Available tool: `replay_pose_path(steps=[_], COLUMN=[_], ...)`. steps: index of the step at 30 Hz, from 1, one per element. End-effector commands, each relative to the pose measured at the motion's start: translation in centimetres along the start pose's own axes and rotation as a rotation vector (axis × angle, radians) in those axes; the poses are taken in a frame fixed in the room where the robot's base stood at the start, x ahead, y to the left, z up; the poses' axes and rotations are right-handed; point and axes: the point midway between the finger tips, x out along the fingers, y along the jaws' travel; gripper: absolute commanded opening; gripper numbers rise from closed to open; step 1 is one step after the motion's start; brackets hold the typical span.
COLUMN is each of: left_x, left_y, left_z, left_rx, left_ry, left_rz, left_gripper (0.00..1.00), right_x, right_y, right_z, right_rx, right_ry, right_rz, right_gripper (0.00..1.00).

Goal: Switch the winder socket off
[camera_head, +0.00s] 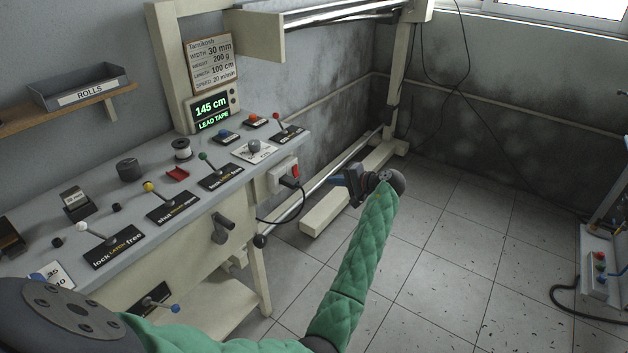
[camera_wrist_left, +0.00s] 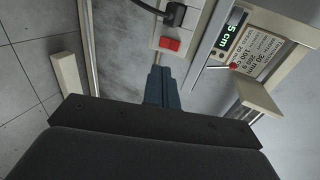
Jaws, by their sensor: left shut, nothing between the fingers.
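A pale socket box (camera_head: 275,178) is fixed at the right end of the workbench, with a black plug (camera_head: 290,182) and cord in it. Its red rocker switch (camera_head: 295,170) is on the box. In the left wrist view the switch (camera_wrist_left: 169,44) is just beyond the fingertips, with the plug (camera_wrist_left: 174,14) above it. I cannot tell which way the rocker is tipped. My left gripper (camera_head: 338,181) is shut and empty, to the right of the socket, apart from it in the head view. Its blue fingers (camera_wrist_left: 160,74) point towards the switch. My right gripper is out of view.
The workbench top (camera_head: 135,205) carries several levers with labels and a display (camera_head: 211,110) reading 145 cm. The plug's cord hangs below the socket. The tiled floor (camera_head: 440,255) to the right is mostly clear.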

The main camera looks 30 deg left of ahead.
Motion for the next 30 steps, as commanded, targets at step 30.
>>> replay_pose_path(steps=[30], left_x=[9.4], left_y=[-0.2], left_z=[0.0], left_rx=[0.002], left_ry=[-0.002], left_rz=[-0.001], left_gripper=[0.00], right_x=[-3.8], right_y=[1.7], right_z=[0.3], right_rx=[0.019], right_ry=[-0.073], right_rz=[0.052], right_gripper=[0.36])
